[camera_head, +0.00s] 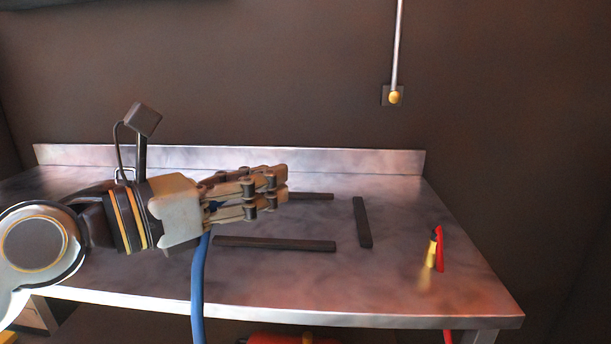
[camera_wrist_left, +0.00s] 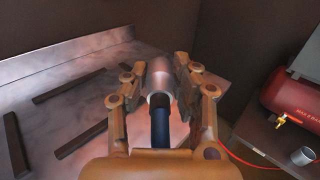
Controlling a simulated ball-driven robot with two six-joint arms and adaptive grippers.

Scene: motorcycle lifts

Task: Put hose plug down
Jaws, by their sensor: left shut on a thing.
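My left gripper (camera_head: 280,180) reaches in from the left above the metal workbench (camera_head: 390,295), its fingers pointing right. In the left wrist view its fingers (camera_wrist_left: 161,70) are closed on both sides of the hose plug (camera_wrist_left: 160,82), a grey metal cylinder. A blue hose (camera_wrist_left: 159,128) runs from the plug back toward the palm. In the head view the fingers hide the plug, and the blue hose (camera_head: 199,285) hangs down past the bench's front edge. My right gripper is in neither view.
Dark bars (camera_head: 275,244) lie on the bench below and right of the gripper, around a bare patch. A red and yellow item (camera_head: 439,249) stands at the bench's right. The left wrist view shows a red tank (camera_wrist_left: 293,98) and a grey cup (camera_wrist_left: 303,156) off to the right.

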